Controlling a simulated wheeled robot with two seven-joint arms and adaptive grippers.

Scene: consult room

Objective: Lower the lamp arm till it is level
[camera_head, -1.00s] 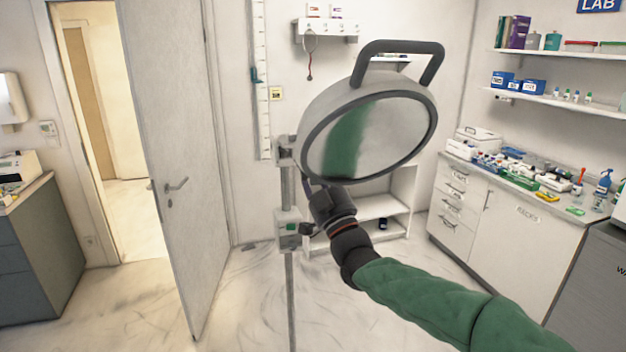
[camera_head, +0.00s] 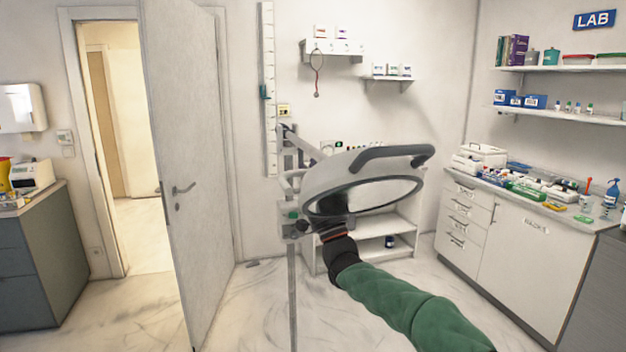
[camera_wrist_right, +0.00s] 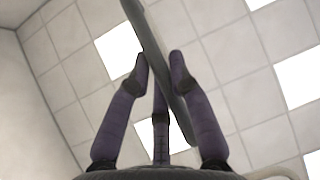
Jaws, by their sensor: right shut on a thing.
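The lamp has a round grey head (camera_head: 350,172) with a dark-rimmed mirror-like face (camera_head: 375,196) and a curved grey handle (camera_head: 395,155) on its far side. The head tilts slightly, its right side higher. The lamp arm (camera_head: 303,145) shows as pale bars between the thin pole (camera_head: 292,275) and the head; the head hides most of it, so I cannot tell its exact angle. My right gripper (camera_head: 330,222) is shut on the lamp head's near lower rim. In the right wrist view, the fingers (camera_wrist_right: 158,68) stand on both sides of the head's edge (camera_wrist_right: 158,40). My left gripper is not in view.
An open door (camera_head: 190,120) stands left of the pole. A white shelf unit (camera_head: 405,228) is behind the lamp. A counter (camera_head: 540,212) crowded with lab supplies runs along the right. The floor around the pole looks clear.

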